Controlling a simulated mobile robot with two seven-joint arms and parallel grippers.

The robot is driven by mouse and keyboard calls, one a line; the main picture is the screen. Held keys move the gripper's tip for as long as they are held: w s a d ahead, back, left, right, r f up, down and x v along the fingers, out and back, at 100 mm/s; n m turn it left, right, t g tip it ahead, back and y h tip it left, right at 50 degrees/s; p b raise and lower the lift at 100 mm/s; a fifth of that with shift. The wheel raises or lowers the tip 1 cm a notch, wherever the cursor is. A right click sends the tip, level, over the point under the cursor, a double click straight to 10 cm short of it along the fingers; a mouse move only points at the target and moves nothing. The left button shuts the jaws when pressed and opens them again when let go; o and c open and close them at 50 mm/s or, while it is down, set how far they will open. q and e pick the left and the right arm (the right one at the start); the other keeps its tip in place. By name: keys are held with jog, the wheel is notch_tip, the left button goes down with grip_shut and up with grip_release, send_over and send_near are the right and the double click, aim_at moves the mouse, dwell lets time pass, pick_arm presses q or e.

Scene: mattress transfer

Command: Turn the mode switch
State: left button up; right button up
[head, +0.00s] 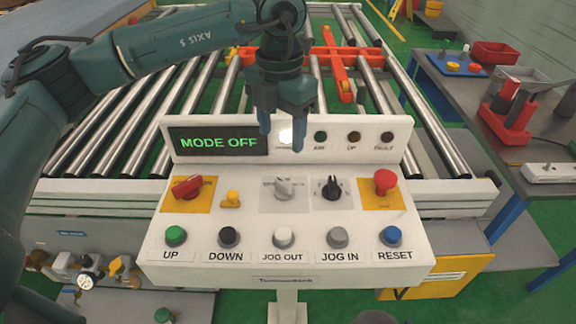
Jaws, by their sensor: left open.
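A white control panel (160,245) faces me. Its middle row holds a grey rotary switch (283,188) on a light plate, a black rotary switch (331,188) to its right and a red rotary switch (186,187) on a yellow plate at the left. The labels by these knobs are too small to read, so I cannot tell which is the mode switch. The display (218,142) reads MODE OFF in green. My left gripper (282,136) points down, open and empty, in front of the lamp row and above the grey switch in the picture. My right gripper is out of view.
A red mushroom button (385,181) sits at the panel's right, and a yellow part (231,198) at its left. Buttons UP, DOWN, JOG OUT, JOG IN and RESET line the front. Behind is a roller conveyor (110,125); a grey workbench (535,140) stands right.

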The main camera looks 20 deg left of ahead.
pick_arm(q)
jog(key=p, duration=0.1)
send_over(282, 184)
notch_tip(282, 184, down, 5)
notch_tip(282, 184, down, 6)
jog(key=shift+s+f+p, duration=0.1)
jog(key=shift+f+p, duration=0.05)
jog(key=shift+p, duration=0.35)
jog(key=shift+f, duration=0.75)
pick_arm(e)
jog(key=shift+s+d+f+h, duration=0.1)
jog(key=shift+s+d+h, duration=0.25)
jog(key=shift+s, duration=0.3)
pick_arm(q)
jog(key=shift+c, duration=0.2)
jog(key=c, duration=0.9)
jog(key=shift+c, duration=0.2)
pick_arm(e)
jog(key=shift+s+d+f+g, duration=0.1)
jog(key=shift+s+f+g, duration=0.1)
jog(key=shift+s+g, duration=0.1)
